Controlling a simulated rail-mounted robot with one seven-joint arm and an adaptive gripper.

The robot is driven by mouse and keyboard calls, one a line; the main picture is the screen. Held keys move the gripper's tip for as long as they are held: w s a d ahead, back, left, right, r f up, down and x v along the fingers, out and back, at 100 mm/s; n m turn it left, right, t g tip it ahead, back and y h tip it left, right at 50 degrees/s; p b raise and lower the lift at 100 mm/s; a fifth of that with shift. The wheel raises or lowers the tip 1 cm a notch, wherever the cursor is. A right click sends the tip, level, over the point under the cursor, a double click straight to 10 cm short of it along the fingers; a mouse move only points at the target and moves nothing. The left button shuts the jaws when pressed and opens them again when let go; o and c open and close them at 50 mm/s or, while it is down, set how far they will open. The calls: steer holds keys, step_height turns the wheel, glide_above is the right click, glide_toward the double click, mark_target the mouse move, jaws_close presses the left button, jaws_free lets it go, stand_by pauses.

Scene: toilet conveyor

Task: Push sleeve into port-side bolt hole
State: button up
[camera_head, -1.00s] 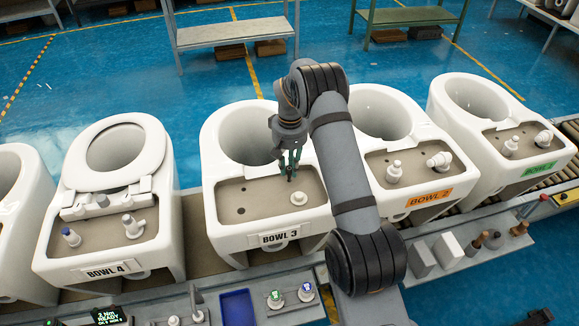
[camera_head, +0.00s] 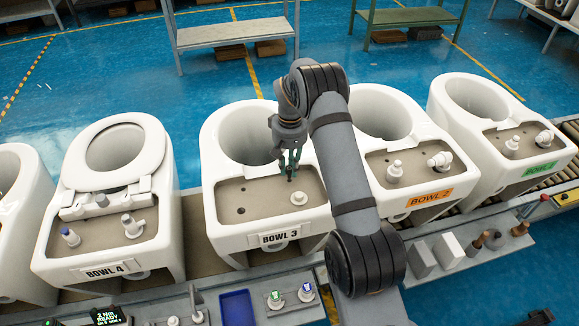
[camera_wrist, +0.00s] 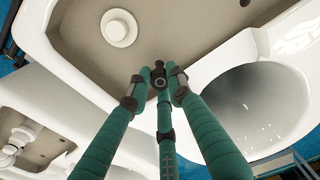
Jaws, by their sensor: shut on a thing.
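My gripper (camera_head: 290,170) has teal fingers and hangs over the rear deck of the white toilet labelled BOWL 3 (camera_head: 212,215). It is shut on a small dark sleeve (camera_wrist: 159,82), which sits between the fingertips in the wrist view. The sleeve's lower end is close to the deck; I cannot tell whether it touches the deck or is in a hole. Two dark holes show on the deck's left part, one nearer the front (camera_head: 240,210) and one farther back (camera_head: 242,187). Any hole beneath the sleeve is hidden.
A round white fitting (camera_head: 299,198) stands on the deck to the front right of my gripper and shows in the wrist view (camera_wrist: 119,28). The open bowl (camera_wrist: 255,105) lies behind the deck. BOWL 4 (camera_head: 108,270) and BOWL 2 (camera_head: 430,198) stand on either side.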

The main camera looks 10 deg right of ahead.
mark_target(290, 168)
steer(key=shift+f+b, duration=1.7)
steer(key=shift+f, duration=0.2)
steer(key=o, duration=0.8)
steer(key=shift+r, duration=0.15)
steer(key=shift+o, duration=0.2)
steer(key=shift+w+r, duration=0.1)
steer(key=shift+r, duration=0.15)
steer(key=r, duration=0.7)
steer(key=s+r, duration=0.1)
steer(key=r, duration=0.3)
steer(key=shift+r, duration=0.25)
